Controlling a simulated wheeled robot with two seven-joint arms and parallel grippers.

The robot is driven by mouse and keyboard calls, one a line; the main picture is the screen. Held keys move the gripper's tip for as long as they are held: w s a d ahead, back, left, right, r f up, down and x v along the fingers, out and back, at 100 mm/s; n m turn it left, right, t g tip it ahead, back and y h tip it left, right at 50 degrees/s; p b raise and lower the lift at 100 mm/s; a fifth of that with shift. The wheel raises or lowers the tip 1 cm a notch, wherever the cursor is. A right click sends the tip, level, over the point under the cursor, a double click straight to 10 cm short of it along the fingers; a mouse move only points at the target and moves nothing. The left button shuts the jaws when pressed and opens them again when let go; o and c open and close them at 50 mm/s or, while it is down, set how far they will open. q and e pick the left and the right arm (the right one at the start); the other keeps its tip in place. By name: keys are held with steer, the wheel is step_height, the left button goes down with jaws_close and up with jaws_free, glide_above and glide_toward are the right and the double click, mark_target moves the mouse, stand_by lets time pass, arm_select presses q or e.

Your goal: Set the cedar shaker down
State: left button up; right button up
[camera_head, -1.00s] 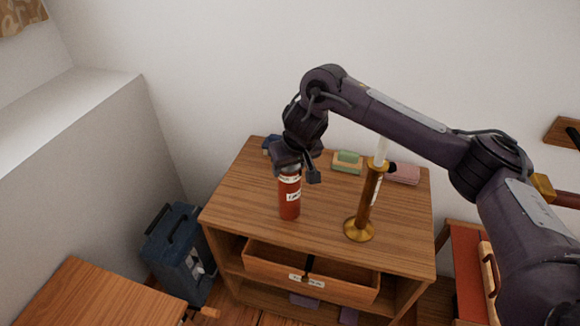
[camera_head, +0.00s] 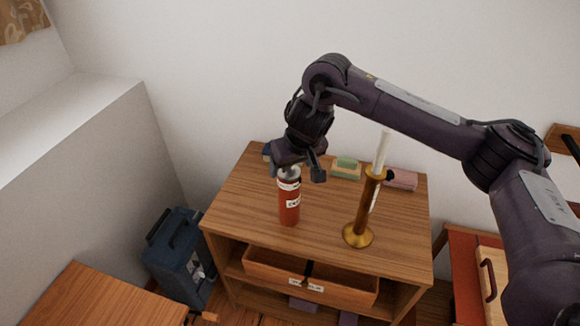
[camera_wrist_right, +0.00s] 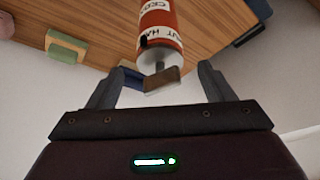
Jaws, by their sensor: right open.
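The cedar shaker (camera_head: 289,204) is a red cylinder with white labels and a grey top. It stands upright on the wooden cabinet top (camera_head: 325,222), left of the candlestick. My right gripper (camera_head: 290,170) is just above the shaker's top. In the right wrist view the shaker (camera_wrist_right: 161,28) lies ahead of the open gripper (camera_wrist_right: 157,78), its grey top near the space between the fingers. The fingers are apart and do not grip it. My left gripper is not in view.
A brass candlestick (camera_head: 359,235) with a white candle stands close on the right, below my right arm. A green sponge block (camera_head: 346,163) and a pink block (camera_head: 402,180) lie along the back. An open drawer (camera_head: 310,284) sits below. A blue can (camera_head: 180,255) stands left.

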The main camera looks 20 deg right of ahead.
arm_select(q)
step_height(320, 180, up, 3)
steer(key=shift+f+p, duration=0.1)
steer(key=shift+p, duration=0.85)
arm_select(e)
steer(key=v, duration=0.7)
steer(key=shift+s+r, duration=0.1)
